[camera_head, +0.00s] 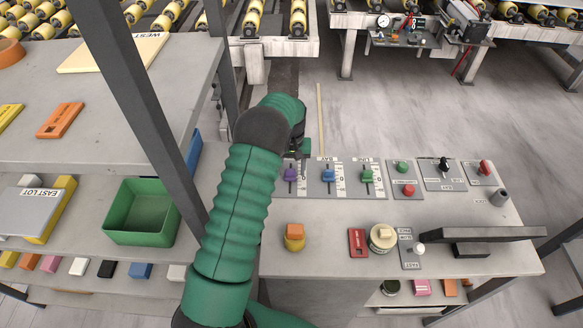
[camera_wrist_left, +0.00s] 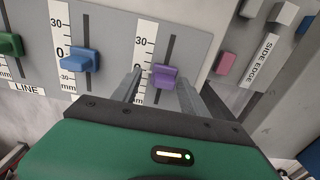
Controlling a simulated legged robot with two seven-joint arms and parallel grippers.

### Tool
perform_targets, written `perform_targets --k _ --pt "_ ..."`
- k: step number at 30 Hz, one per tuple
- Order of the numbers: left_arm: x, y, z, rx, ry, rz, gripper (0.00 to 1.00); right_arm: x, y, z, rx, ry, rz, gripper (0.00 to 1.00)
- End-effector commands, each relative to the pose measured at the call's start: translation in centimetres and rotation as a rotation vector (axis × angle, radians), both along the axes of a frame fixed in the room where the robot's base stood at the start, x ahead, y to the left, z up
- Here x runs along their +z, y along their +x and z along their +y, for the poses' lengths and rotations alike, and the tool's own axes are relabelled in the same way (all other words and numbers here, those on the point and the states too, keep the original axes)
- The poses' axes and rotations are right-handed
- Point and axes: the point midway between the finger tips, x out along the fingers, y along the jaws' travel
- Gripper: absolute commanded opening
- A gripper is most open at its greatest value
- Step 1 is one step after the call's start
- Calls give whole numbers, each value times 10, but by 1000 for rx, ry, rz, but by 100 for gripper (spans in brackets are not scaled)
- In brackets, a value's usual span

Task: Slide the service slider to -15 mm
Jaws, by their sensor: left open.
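Three sliders stand in a row on a grey panel: purple (camera_head: 290,174), blue (camera_head: 328,175) and green (camera_head: 367,175). In the left wrist view, the green one (camera_wrist_left: 10,44) is over the label LINE; the blue (camera_wrist_left: 82,60) and purple (camera_wrist_left: 164,76) knobs stand to its right. The purple slider's label is hidden, so I cannot read whether it says service. Its knob sits near the scale's 0 mark. My left gripper (camera_head: 302,150) is open, its fingers (camera_wrist_left: 160,92) on either side of the purple knob, with no clear contact. My right gripper is not in view.
Right of the sliders are green (camera_head: 402,166) and red (camera_head: 408,190) buttons and a black switch (camera_head: 444,163). An orange-topped knob (camera_head: 294,236) and a cream knob (camera_head: 383,237) stand nearer. A pink block (camera_wrist_left: 227,64) is right of the purple slider. A dark post (camera_head: 130,95) stands left.

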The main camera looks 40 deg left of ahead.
Motion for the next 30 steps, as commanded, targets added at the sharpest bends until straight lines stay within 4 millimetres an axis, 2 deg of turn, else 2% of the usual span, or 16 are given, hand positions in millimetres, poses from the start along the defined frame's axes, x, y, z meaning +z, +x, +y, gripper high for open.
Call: perform_targets --k 4,16,30 --pt "-1 -1 4 2 -3 0 51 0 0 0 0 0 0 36" --pt "-2 -1 5 2 -2 2 0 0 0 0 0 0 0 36" --pt "-1 -1 4 2 -3 2 0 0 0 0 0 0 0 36"
